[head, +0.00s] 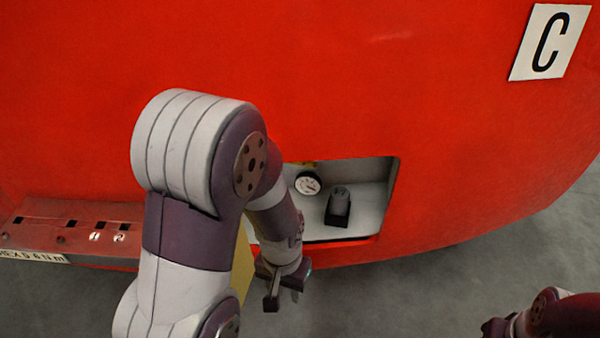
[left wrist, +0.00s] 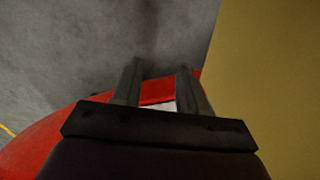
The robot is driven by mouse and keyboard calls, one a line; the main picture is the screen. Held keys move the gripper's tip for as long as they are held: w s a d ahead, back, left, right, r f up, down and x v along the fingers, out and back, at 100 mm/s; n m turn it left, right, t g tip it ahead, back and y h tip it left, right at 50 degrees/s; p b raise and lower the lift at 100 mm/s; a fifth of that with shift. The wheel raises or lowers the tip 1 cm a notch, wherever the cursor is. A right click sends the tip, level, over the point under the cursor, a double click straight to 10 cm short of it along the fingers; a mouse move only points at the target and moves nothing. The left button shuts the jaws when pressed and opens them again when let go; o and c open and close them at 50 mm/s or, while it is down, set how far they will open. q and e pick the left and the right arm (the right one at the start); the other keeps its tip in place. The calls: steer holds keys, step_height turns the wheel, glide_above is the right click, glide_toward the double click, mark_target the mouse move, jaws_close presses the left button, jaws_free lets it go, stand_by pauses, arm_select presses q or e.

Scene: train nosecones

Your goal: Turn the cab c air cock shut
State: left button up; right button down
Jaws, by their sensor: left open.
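The red nosecone (head: 430,90) carries a white plate marked C (head: 548,42). Below it is an open recess (head: 375,185) with pale inner walls. A dark grey knob-like fitting on a black base (head: 338,207) stands inside; it looks like the air cock, but its handle setting is unclear. My left gripper (head: 283,288) is below the recess's lower left edge, apart from the fitting. In the left wrist view its two fingers (left wrist: 160,70) are spread, with nothing between them. My left arm hides the recess's left part. My right gripper is not in view.
A round white gauge (head: 307,183) sits left of the fitting. A yellow panel (left wrist: 270,80) stands close beside the left gripper. A red ledge with slots and numbers (head: 75,225) is at the left. Grey floor (head: 430,290) is clear below the nosecone.

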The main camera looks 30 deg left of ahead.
arm_select(q)
steer(key=w+a+f+n+t+y+b, duration=0.1)
steer(key=w+a+f+n+t, duration=0.15)
steer(key=w+f, duration=0.3)
steer(key=w+a+f+n+t+b, duration=0.1)
steer(key=w+a+f+n+t, duration=0.1)
steer(key=w+f+n, duration=0.3)
steer(key=n+t+y, duration=0.3)
steer(key=n+t, duration=0.9)
steer(key=t, duration=0.1)
glide_toward(307, 165)
steer(key=x, duration=0.8)
steer(key=shift+w, duration=0.15)
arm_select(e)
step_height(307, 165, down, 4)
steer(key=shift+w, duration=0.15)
arm_select(q)
steer(key=shift+c, duration=0.3)
jaws_close()
